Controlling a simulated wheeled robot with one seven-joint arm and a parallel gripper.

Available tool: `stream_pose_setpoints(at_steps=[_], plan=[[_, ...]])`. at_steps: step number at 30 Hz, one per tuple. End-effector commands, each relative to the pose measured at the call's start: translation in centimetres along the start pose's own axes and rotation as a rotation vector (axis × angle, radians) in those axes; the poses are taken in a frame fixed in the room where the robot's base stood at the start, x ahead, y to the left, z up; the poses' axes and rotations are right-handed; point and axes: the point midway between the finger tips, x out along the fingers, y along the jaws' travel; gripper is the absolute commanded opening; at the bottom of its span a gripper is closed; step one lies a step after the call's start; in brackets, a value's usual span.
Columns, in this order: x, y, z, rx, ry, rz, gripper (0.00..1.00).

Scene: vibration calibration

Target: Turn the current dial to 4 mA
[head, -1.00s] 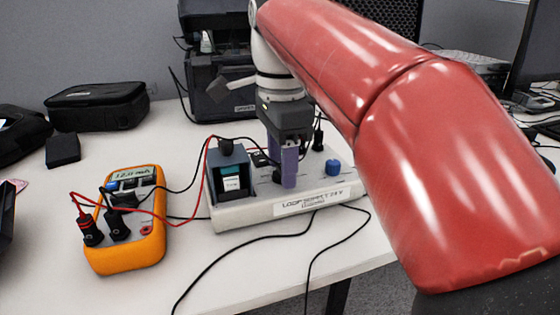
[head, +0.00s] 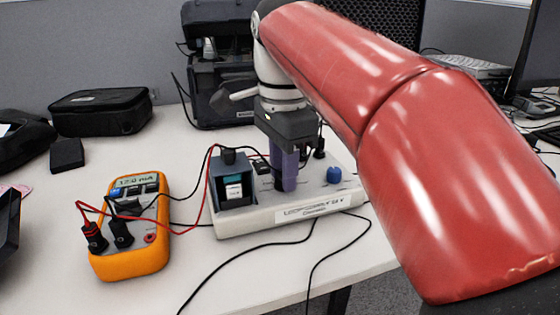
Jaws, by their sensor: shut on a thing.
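The loop supply box (head: 345,208) is a pale, low box with a labelled front edge. My gripper (head: 287,186) points down onto its top, left of the blue knob (head: 334,175). The purple fingers are shut on a dial there, which they almost wholly hide, so I cannot read its pointer. The orange multimeter (head: 134,262) lies to the left on the table. Its display (head: 136,181) seems to read 12.0 mA, though the digits are small.
A dark module (head: 233,185) stands on the box's left end, close to my gripper. Red and black leads (head: 205,187) run from the box to the multimeter. A black case (head: 99,108) lies behind. The table front is clear except for cables.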

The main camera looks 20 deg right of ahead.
Motion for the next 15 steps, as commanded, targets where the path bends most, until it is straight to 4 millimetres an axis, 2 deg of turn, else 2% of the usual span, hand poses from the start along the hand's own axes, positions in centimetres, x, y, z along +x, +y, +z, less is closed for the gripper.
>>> stream_pose_setpoints(at_steps=[15], plan=[[-0.30, 0.03, 0.01, -0.471, -0.001, 0.002, 0.04]])
